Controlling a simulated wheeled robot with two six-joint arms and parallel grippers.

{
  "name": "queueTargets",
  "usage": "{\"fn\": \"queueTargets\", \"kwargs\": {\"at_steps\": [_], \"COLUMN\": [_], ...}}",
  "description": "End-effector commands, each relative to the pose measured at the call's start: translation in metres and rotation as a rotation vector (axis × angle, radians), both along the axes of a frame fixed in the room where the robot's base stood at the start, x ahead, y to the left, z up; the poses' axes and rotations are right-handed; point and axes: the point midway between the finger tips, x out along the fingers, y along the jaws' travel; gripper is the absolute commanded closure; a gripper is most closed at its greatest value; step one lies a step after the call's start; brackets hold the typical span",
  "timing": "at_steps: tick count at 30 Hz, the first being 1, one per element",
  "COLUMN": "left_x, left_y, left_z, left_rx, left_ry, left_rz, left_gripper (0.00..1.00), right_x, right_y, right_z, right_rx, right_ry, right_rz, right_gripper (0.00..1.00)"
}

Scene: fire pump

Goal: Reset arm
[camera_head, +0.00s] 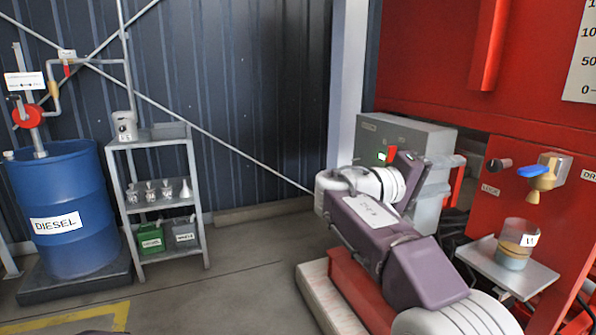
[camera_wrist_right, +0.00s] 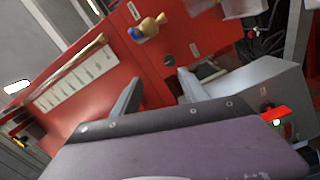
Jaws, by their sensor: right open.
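My right arm rises from the bottom right of the head view, in front of the grey box. Its gripper (camera_head: 412,180) is beside the grey box, largely hidden behind the wrist. In the right wrist view my right gripper (camera_wrist_right: 158,95) has its two fingers spread, with nothing between them. The red panel (camera_wrist_right: 92,90) lies beyond the fingers. My left gripper is not in view.
The grey box (camera_head: 385,140) has a green light and a red lever. A brass valve with a blue part (camera_head: 540,172) is above a cup (camera_head: 516,245) on a small shelf (camera_head: 490,262). A blue diesel drum (camera_head: 75,190) and a rack (camera_head: 160,220) stand left. Middle floor is clear.

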Motion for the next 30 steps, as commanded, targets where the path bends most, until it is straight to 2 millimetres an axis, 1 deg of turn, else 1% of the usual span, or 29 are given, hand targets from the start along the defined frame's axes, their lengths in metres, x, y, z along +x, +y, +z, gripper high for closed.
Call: {"fn": "queueTargets", "kwargs": {"at_steps": [1, 2, 4, 5, 8, 11, 14, 15, 17, 18, 20, 21, 23, 24, 26, 27, 29, 30], "left_x": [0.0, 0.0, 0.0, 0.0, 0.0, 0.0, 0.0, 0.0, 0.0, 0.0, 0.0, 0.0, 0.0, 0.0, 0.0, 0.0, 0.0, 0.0], "left_y": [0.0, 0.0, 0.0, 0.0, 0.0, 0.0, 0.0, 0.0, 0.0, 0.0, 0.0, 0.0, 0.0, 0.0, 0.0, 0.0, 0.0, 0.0], "left_z": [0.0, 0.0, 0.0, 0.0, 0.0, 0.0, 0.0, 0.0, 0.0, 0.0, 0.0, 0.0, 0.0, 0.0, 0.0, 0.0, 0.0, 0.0], "left_rx": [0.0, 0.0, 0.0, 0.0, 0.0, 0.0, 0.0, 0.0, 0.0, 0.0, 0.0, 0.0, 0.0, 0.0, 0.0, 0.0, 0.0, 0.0], "left_ry": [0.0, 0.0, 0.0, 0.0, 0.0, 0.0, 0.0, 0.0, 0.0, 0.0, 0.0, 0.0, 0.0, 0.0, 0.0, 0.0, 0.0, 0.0], "left_rz": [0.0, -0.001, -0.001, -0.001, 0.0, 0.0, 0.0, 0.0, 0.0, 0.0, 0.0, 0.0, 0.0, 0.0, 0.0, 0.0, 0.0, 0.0], "left_gripper": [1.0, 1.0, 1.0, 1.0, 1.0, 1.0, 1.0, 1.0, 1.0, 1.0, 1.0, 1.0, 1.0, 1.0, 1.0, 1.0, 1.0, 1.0], "right_x": [-0.006, -0.009, -0.017, -0.02, -0.027, -0.035, -0.046, -0.053, -0.065, -0.076, -0.097, -0.114, -0.139, -0.154, -0.176, -0.189, -0.207, -0.219], "right_y": [-0.011, -0.017, -0.029, -0.034, -0.047, -0.057, -0.063, -0.064, -0.063, -0.06, -0.052, -0.043, -0.025, -0.013, 0.008, 0.021, 0.042, 0.057], "right_z": [0.0, -0.001, -0.012, -0.019, -0.047, -0.085, -0.13, -0.151, -0.186, -0.212, -0.256, -0.285, -0.324, -0.346, -0.374, -0.39, -0.411, -0.424], "right_rx": [0.0, 0.001, 0.019, 0.031, 0.088, 0.165, 0.264, 0.312, 0.398, 0.467, 0.59, 0.682, 0.818, 0.903, 1.026, 1.102, 1.212, 1.284], "right_ry": [0.005, 0.013, 0.048, 0.066, 0.14, 0.228, 0.325, 0.365, 0.428, 0.472, 0.536, 0.571, 0.61, 0.623, 0.632, 0.629, 0.612, 0.595], "right_rz": [-0.023, -0.034, -0.058, -0.065, -0.075, -0.068, -0.055, -0.048, -0.038, -0.029, -0.016, -0.009, -0.002, -0.001, -0.002, -0.005, -0.014, -0.02], "right_gripper": [0.48, 0.48, 0.48, 0.48, 0.48, 0.48, 0.48, 0.48, 0.48, 0.48, 0.48, 0.48, 0.48, 0.48, 0.48, 0.48, 0.48, 0.48]}}
